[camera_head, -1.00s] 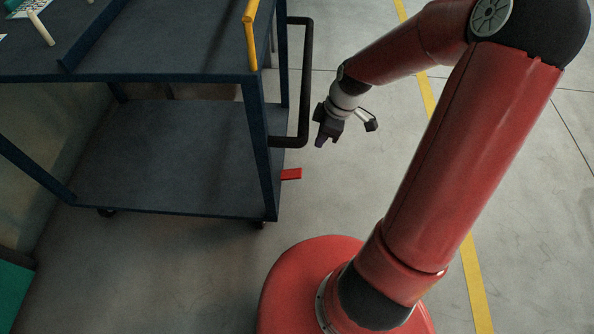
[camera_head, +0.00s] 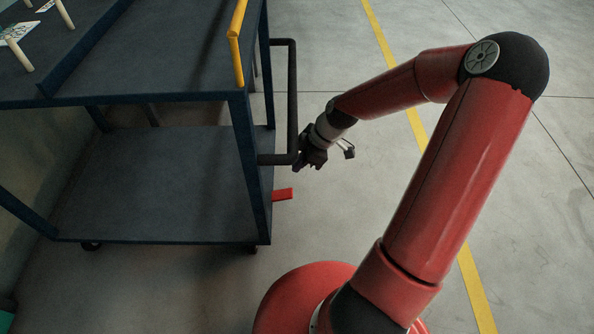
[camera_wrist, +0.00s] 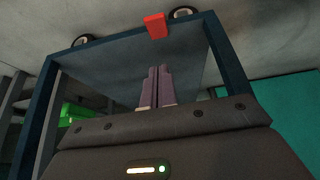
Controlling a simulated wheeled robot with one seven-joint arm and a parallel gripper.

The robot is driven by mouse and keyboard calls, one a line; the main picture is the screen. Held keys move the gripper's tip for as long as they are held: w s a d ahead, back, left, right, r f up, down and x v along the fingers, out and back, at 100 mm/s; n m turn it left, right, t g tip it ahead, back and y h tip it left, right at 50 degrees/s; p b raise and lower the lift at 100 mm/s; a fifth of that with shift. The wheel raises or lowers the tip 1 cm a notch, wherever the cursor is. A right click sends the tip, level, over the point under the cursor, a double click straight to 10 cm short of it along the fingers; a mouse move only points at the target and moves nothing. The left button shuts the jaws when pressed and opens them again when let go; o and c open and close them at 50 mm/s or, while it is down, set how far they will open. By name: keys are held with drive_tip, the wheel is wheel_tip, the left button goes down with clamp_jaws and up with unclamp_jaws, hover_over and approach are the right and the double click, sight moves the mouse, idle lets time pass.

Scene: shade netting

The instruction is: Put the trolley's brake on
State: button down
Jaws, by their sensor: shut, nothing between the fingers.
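The trolley (camera_head: 160,241) is dark blue with two shelves and stands at the left in the head view. Its red brake pedal (camera_head: 283,194) sticks out low on the right side, under the lower shelf's edge. In the wrist view the red pedal (camera_wrist: 155,25) shows at the top middle, beside a wheel (camera_wrist: 184,12). My gripper (camera_head: 299,167) is close to the bottom of the trolley's dark push handle, above the pedal and apart from it. In the wrist view its two fingers (camera_wrist: 155,88) are together and empty. Whether the gripper touches the handle I cannot tell.
The dark push handle (camera_head: 292,100) stands out from the trolley's right side. A yellow bar (camera_head: 236,45) runs along the upper shelf's edge. The concrete floor to the right is clear, with a yellow line (camera_head: 412,120).

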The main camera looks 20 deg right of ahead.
drive_tip(key=b, duration=0.2)
hover_over(287, 193)
wheel_tip(287, 193, down, 7)
drive_tip(key=shift+s, duration=0.1)
drive_tip(key=f, duration=0.2)
drive_tip(key=f+b, duration=0.1)
drive_tip(key=shift+d+f, duration=0.15)
drive_tip(key=shift+d, duration=0.15)
drive_tip(key=shift+s+d+f, duration=0.1)
drive_tip(key=shift+d+f, duration=0.05)
drive_tip(key=shift+f, duration=0.25)
drive_tip(key=shift+s+d+f+y, duration=0.1)
drive_tip(key=shift+d+f+y, duration=0.2)
drive_tip(key=shift+y, duration=0.2)
drive_tip(key=shift+d+f, duration=0.1)
drive_tip(key=shift+f, duration=0.1)
drive_tip(key=shift+s+d+f, duration=0.1)
drive_tip(key=shift+d+f, duration=0.1)
drive_tip(key=shift+f, duration=0.4)
drive_tip(key=shift+s+d+f, duration=0.1)
drive_tip(key=shift+d+f, duration=0.15)
drive_tip(key=shift+f, duration=0.4)
drive_tip(key=shift+s+d+f, duration=0.1)
drive_tip(key=shift+d+f, duration=0.1)
drive_tip(key=shift+f, duration=0.6)
